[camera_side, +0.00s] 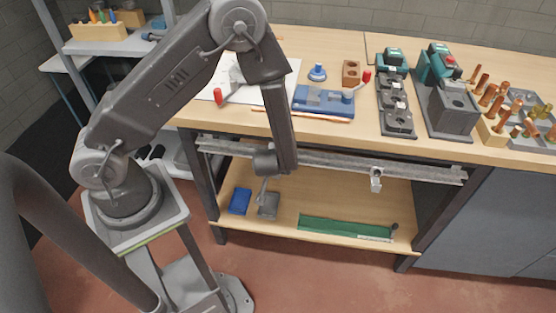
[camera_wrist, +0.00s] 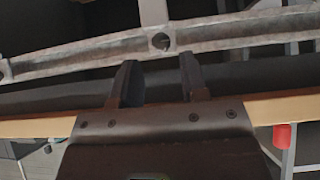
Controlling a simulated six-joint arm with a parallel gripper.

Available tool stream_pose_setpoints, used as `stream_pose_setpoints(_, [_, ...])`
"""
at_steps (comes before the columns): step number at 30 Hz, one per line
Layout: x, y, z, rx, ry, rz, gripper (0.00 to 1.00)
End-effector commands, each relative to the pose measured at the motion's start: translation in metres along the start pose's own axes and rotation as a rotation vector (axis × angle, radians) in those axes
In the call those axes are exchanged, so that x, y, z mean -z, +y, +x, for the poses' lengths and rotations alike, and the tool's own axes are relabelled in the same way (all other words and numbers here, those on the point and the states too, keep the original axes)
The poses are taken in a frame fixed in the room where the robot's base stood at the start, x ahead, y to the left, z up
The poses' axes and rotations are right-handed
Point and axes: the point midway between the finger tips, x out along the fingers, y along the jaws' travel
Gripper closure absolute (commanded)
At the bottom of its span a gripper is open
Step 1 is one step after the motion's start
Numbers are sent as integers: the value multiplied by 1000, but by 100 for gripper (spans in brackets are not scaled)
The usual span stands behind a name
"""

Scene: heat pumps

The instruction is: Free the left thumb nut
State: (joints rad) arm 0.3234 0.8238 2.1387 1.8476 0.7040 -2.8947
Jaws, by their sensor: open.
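My gripper (camera_wrist: 157,62) is open and empty in the wrist view, its two dark fingers pointing at a grey metal rail (camera_wrist: 230,30). A small round dark feature (camera_wrist: 160,41) sits on the rail, roughly in line with the gap between the fingers and apart from them. I cannot tell whether it is a thumb nut or a hole. A pale strip (camera_wrist: 153,12) meets the rail behind it.
The bench top (camera_side: 330,38) carries a blue vise (camera_side: 322,101), a teal machine (camera_side: 440,65) and copper parts (camera_side: 490,95). The lower shelf (camera_side: 320,205) holds a blue box (camera_side: 240,201), a grey block (camera_side: 268,207) and a green strip (camera_side: 345,228). Floor in front is clear.

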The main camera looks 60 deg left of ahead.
Motion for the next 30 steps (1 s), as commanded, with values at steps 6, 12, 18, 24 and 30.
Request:
stream_pose_setpoints(6, [0,0,-6,0,1,2,60])
stream_pose_setpoints(12, [-1,0,-5,3,8,11,60])
stream_pose_setpoints(18, [-15,10,3,95,188,195,60])
stream_pose_setpoints(24, [-32,14,0,245,406,418,60])
stream_pose_setpoints(30, [-33,12,1,304,472,483,60])
